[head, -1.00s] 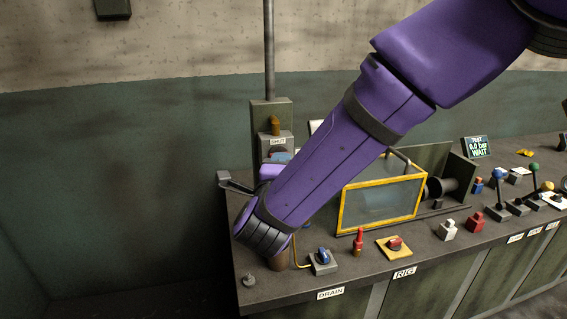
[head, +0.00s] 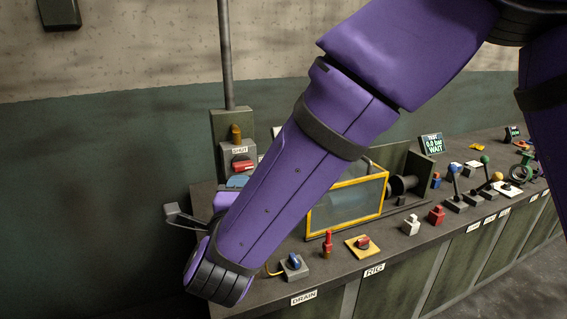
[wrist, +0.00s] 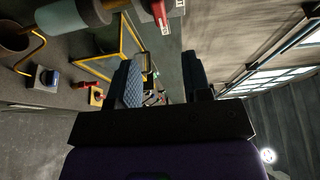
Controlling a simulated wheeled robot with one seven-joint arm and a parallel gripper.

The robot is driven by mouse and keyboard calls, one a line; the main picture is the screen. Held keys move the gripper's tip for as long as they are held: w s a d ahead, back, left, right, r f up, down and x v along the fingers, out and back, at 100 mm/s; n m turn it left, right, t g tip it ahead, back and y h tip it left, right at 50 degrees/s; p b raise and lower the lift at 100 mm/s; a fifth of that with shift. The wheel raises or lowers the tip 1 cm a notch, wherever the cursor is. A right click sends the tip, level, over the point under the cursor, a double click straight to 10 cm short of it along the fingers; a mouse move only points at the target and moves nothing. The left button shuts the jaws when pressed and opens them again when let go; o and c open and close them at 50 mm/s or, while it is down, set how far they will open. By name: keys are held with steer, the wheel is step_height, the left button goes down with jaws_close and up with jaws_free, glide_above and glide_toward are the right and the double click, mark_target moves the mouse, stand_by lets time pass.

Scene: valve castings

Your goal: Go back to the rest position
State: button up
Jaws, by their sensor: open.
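My gripper (wrist: 162,78) shows in the wrist view with its two dark, ridged fingers apart and nothing between them. In the head view my purple arm reaches down to the left end of the bench (head: 415,243), and its forearm hides most of the gripper. In the wrist view the fingers stand out in front of the bench fittings. A red handle (wrist: 159,14) and a yellow-framed guard (wrist: 131,42) are beyond and to the left of them. No contact with either shows.
The yellow-framed clear guard (head: 345,205) stands right of my forearm. A pipe post with a red SHUT handle (head: 242,164) is behind it. A blue DRAIN knob (head: 293,261), a red RIG knob (head: 363,242) and several levers line the bench. Open floor lies left.

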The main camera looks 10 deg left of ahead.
steer(key=w+d+r+n+g+y, duration=0.3)
steer(key=w+d+r+n, duration=0.4)
steer(key=d+r, duration=0.25)
steer(key=s+d+r+n+g, duration=0.2)
steer(key=d+r+n+g, duration=0.15)
steer(key=d, duration=0.85)
steer(key=s+d+f+n+g+h, duration=0.1)
steer(key=s+d+n+g+h, duration=0.1)
steer(key=s+d, duration=0.8)
steer(key=s+d+f+n+g+h, duration=0.1)
steer(key=s+d+n+g+h, duration=0.2)
steer(key=s+d, duration=0.7)
steer(key=d+g, duration=0.1)
steer(key=d, duration=0.4)
steer(key=shift+s+f+n+h, duration=0.15)
steer(key=shift+f+n+h, duration=0.1)
steer(key=shift+n+h, duration=0.15)
